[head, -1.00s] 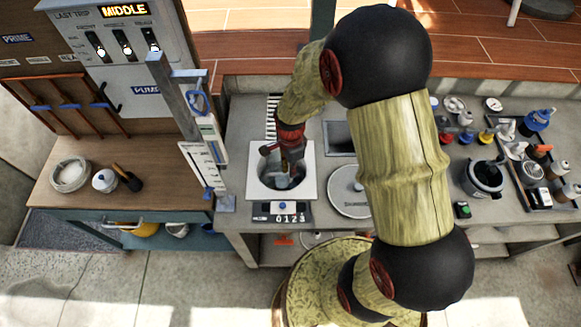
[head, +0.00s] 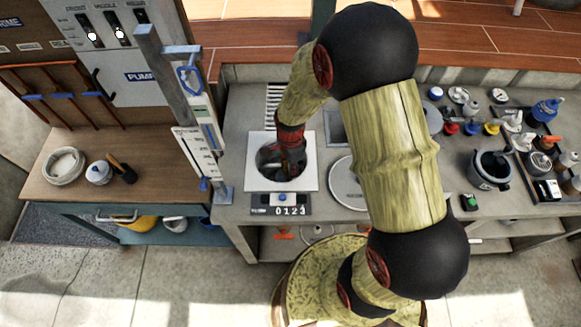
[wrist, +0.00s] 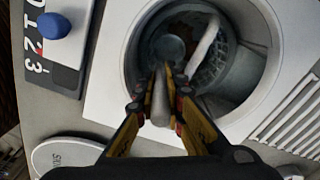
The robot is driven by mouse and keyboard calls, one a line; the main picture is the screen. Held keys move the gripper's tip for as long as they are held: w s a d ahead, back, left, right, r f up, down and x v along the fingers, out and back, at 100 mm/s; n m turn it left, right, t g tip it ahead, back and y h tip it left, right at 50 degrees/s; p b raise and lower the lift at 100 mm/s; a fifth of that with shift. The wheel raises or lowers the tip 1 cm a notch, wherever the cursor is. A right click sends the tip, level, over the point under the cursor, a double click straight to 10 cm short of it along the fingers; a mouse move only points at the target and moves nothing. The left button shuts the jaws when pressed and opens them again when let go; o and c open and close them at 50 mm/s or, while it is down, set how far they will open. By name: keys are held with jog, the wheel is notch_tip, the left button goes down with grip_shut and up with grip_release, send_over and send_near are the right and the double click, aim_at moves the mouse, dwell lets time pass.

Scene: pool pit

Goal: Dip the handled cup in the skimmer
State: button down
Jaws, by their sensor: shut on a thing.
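The skimmer (head: 256,178) is a square white frame around a dark round opening in the grey counter. Its white frame (wrist: 105,92) and the opening fill most of the wrist view. My gripper (head: 288,166) points down into this opening. In the wrist view my gripper (wrist: 161,78) is shut on the grey handle of the handled cup (wrist: 160,104). The cup's round bowl seems to be down inside the opening, dim and partly hidden by the fingers. I cannot tell whether it touches water. A pale curved strip and a mesh basket (wrist: 212,65) show inside the opening.
A counter display (head: 281,204) reading 0123 sits before the skimmer. A round lid (head: 346,186) lies to its right, and a slatted grate (head: 273,98) behind. An upright post with a gauge (head: 204,130) stands left. Bottles and a dark pot (head: 490,170) stand far right.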

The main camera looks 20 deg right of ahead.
jog(key=shift+f+b, duration=1.1)
jog(key=shift+f, duration=0.9)
jog(key=shift+r, duration=0.1)
jog(key=shift+r+p, duration=6)
jog(key=shift+r, duration=2.2)
